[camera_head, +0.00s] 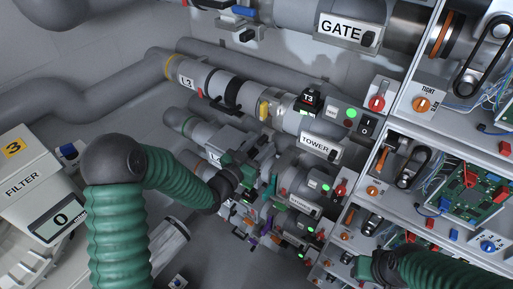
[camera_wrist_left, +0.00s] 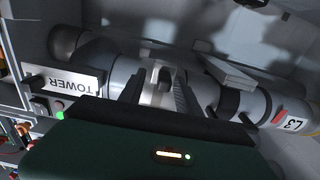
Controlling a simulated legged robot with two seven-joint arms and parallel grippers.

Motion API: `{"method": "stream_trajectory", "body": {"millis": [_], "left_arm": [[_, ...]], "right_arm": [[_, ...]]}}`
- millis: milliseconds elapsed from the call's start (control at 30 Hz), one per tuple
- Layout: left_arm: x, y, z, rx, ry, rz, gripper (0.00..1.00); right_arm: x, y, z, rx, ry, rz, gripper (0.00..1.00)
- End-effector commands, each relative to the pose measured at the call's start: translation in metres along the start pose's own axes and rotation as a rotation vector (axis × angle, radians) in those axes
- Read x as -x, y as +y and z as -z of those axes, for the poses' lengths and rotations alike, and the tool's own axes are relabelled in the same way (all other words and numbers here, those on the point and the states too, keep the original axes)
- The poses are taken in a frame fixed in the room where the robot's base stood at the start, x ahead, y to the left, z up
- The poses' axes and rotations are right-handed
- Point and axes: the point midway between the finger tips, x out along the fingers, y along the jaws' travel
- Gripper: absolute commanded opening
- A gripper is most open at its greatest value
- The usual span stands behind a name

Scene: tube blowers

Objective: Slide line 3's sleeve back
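Line 3 is the upper-middle grey pipe (camera_head: 215,82) in the head view, carrying a T3 box (camera_head: 308,102) and a TOWER plate (camera_head: 320,144). Its L3 label shows in the left wrist view (camera_wrist_left: 294,124). Its black band (camera_head: 233,92) shows too; I cannot tell exactly where the sleeve's edges lie. My left gripper (camera_head: 243,168) is below this pipe in the head view. In the left wrist view its dark fingers (camera_wrist_left: 159,90) stand apart before the pipe, with no clear grip on it. My right gripper's fingers are hidden; only the black wrist (camera_head: 382,266) shows at bottom right.
More pipes and valves crowd below my left gripper. A GATE pipe (camera_head: 345,30) runs above. Shelves with a green circuit board (camera_head: 470,194) and knobs stand at right. The FILTER box (camera_head: 25,180) is at left. Wall shows open behind the pipes.

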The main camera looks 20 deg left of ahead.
Motion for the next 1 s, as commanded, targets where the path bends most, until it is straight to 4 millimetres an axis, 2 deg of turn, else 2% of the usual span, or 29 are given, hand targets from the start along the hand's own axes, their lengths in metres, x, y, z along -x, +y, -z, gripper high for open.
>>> {"method": "stream_trajectory", "body": {"millis": [167, 400, 567, 600, 767, 1000], "left_arm": [[0.022, -0.001, -0.003, -0.002, 0.001, 0.001, 0.4], [0.083, -0.001, -0.003, -0.002, 0.002, 0.004, 0.4], [0.117, 0.0, -0.004, -0.001, 0.0, 0.004, 0.4], [0.117, -0.001, 0.008, 0.004, -0.001, 0.001, 0.4], [0.123, -0.003, 0.009, 0.006, -0.004, -0.003, 0.4], [0.142, 0.0, 0.009, 0.005, -0.005, 0.001, 0.4]], "right_arm": [[-0.011, 0.0, -0.003, 0.0, 0.0, 0.0, 0.36], [-0.03, 0.0, -0.007, 0.0, 0.0, 0.0, 0.36], [-0.039, 0.0, -0.009, 0.0, 0.0, 0.0, 0.36], [-0.018, 0.0, -0.005, 0.0, -0.001, 0.0, 0.36], [0.015, 0.0, 0.004, 0.0, 0.001, 0.0, 0.36], [0.062, 0.0, 0.015, 0.0, 0.0, 0.0, 0.36]]}}
